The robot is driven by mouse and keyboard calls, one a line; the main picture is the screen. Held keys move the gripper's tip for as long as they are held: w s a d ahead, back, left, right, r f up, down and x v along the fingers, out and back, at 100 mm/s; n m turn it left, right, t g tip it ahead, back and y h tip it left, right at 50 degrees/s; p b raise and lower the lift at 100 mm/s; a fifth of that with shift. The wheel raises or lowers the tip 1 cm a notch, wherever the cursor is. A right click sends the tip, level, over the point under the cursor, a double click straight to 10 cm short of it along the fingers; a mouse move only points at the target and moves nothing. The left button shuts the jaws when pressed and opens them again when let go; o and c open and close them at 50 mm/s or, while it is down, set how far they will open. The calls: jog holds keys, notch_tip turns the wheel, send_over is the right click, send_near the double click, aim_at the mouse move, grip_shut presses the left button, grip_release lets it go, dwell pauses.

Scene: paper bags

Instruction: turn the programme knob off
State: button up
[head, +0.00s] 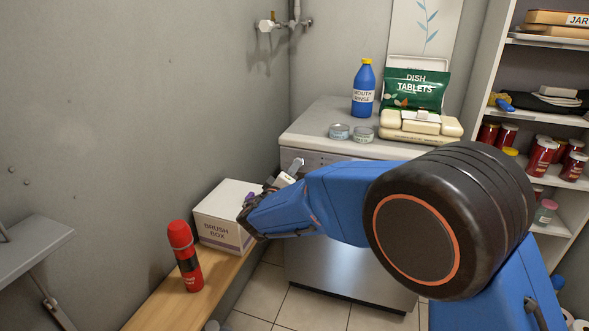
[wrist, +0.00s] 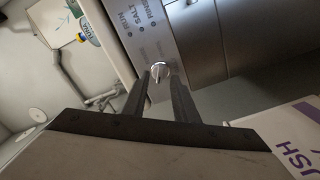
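The programme knob (wrist: 160,69) is a small round metallic knob on the dishwasher's grey control panel (wrist: 178,33). In the wrist view it appears between the tips of my gripper (wrist: 160,78). The two dark fingers stand apart, with a gap on either side of the knob, and I see no clear contact. The panel carries RUN, SALT and RINSE labels with small dark dots. The dishwasher (head: 345,272) stands in the corner in the head view. My gripper (head: 292,172) is near its upper left front there, and my arm hides much of the panel.
A brush box (head: 215,230) and a red flask (head: 185,258) stand on a wooden bench left of the dishwasher. A blue bottle (head: 363,92), tins (head: 340,132) and dish tablets (head: 414,91) are on top. Shelves (head: 552,120) with jars stand at the right.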

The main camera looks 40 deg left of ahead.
jog(key=shift+x, duration=1.15)
jog(key=shift+c, duration=0.7)
grip_shut()
jog(key=shift+n, duration=0.3)
jog(key=n, duration=2.3)
jog(key=shift+r+n, duration=0.1)
jog(key=shift+n, duration=0.2)
